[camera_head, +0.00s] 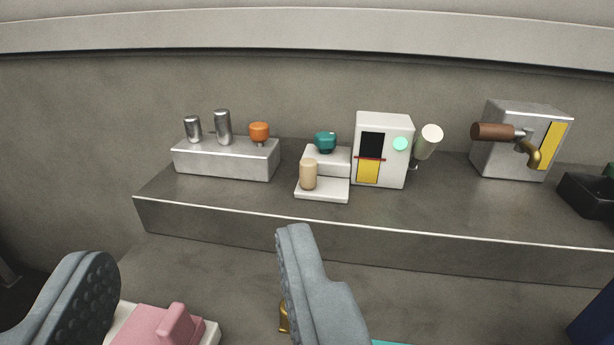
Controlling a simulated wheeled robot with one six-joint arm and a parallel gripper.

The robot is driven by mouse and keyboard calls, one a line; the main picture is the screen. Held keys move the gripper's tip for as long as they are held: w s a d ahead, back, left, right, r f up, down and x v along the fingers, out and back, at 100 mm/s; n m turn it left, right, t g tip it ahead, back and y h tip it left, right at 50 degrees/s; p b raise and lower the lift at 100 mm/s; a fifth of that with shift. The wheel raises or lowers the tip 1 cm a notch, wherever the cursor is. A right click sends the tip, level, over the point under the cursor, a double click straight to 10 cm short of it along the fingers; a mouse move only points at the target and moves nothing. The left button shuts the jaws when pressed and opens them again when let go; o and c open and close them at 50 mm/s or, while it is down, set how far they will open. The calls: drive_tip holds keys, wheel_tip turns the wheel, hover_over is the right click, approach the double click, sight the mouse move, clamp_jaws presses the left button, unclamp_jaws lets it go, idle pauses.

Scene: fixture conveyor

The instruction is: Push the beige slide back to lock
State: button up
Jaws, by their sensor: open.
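The only beige thing I see is an upright beige cylinder (309,174) on the low front step of a small white stepped fixture (322,194). The fixture sits on the grey shelf, left of a white box. Whether the cylinder is the slide's handle, and whether it is locked, I cannot tell. My gripper (192,247) is open and empty, with its two grey fingers wide apart in the lower foreground. The fingertips show below the fixture and apart from it, the right one nearly under it.
A teal knob (326,139) stands on the fixture's rear step. The white box (395,176) is close on its right. A grey block (226,163) with metal pegs and an orange knob is to the left. A pink block (158,330) lies low between my fingers. The shelf front (235,225) forms a ledge.

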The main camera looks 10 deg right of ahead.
drive_tip(key=w+d+r+g, duration=0.1)
drive_tip(key=w+d+g, duration=0.15)
drive_tip(key=w, duration=0.35)
drive_tip(key=w+d+r+g, duration=0.1)
drive_tip(key=w+r+g, duration=0.15)
drive_tip(key=w, duration=0.35)
drive_tip(key=m+g, duration=0.1)
drive_tip(key=g, duration=0.7)
approach(309, 163)
drive_tip(key=x, duration=1.1)
drive_tip(key=shift+f, duration=0.15)
